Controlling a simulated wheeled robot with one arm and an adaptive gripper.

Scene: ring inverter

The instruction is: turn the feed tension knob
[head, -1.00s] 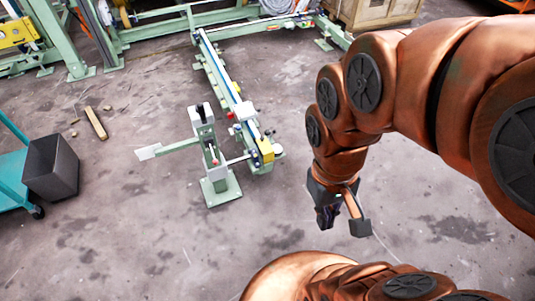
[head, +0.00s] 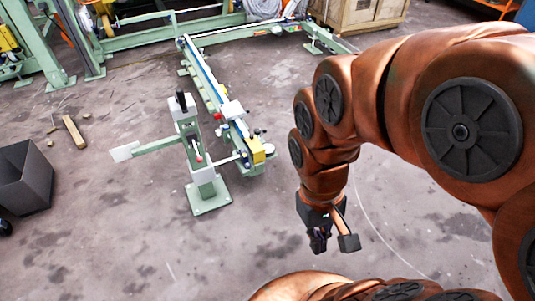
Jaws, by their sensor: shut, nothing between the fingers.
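A pale green machine stand (head: 208,187) stands on the floor left of my gripper, at the near end of a long green rail (head: 207,82). A black upright handle (head: 181,101) is on its top, and a small red-tipped part (head: 199,158) is on its side. I cannot tell which part is the feed tension knob. My gripper (head: 331,242) hangs in the air right of the stand, pointing down, apart from it. Its fingers are dark and small in this view, shut and empty.
A flat plate on an arm (head: 125,152) sticks out left from the stand. A yellow block (head: 258,153) is at the rail's near end. A dark grey bin (head: 25,178) and a wood piece (head: 74,132) are at the left. A wooden crate (head: 358,15) is at the back. Floor around the stand is clear.

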